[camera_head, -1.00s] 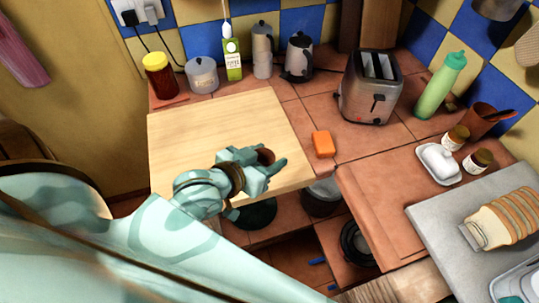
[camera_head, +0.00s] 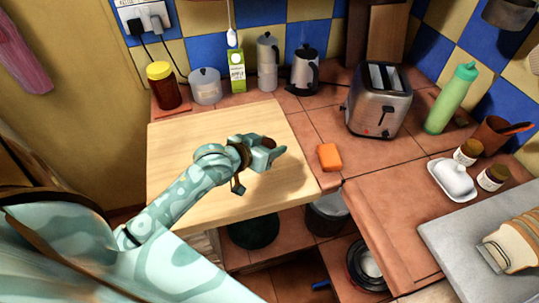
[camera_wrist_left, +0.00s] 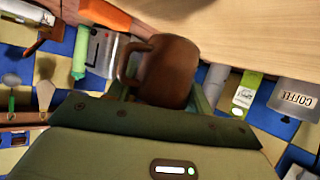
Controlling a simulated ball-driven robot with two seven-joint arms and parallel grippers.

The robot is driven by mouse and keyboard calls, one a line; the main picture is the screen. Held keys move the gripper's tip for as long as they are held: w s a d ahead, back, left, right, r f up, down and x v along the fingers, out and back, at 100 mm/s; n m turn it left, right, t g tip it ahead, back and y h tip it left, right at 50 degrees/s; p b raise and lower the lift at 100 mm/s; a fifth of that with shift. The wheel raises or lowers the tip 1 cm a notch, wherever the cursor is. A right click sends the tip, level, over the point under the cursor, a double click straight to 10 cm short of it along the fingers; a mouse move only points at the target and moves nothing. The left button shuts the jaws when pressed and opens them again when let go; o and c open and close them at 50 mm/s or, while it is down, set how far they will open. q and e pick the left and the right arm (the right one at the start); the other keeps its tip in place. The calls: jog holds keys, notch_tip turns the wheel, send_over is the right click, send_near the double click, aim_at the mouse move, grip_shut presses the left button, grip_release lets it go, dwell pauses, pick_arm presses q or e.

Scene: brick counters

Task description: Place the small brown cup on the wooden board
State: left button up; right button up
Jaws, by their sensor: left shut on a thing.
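The small brown cup shows in the left wrist view (camera_wrist_left: 168,72), with its handle toward the left of that picture. My left gripper (camera_head: 267,154) is shut on the cup, whose dark brown rim (camera_head: 268,142) barely shows in the head view; the fingers hide most of it. The wooden board (camera_head: 190,150) is pale and wide, at the left of the counter. My gripper and the cup are over the right part of the board. I cannot tell whether the cup's base touches it. My right gripper is in neither view.
An orange block (camera_head: 329,157) lies on the tiles just right of the board. Behind the board stand a red-brown jar (camera_head: 165,90), a canister (camera_head: 205,88), a carton (camera_head: 238,75) and a kettle (camera_head: 304,72). A toaster (camera_head: 379,100) stands farther right. The board's left half is clear.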

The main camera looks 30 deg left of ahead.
pick_arm(q)
jog(key=f, duration=0.1)
jog(key=f+b, duration=0.2)
jog(key=f, duration=0.1)
jog(key=shift+w+a, duration=0.2)
jog(key=shift+w, duration=0.05)
jog(key=shift+r, duration=0.1)
jog(key=o, duration=1)
jog(key=p+v, duration=0.3)
jog(key=v, duration=0.9)
jog(key=shift+p, duration=0.3)
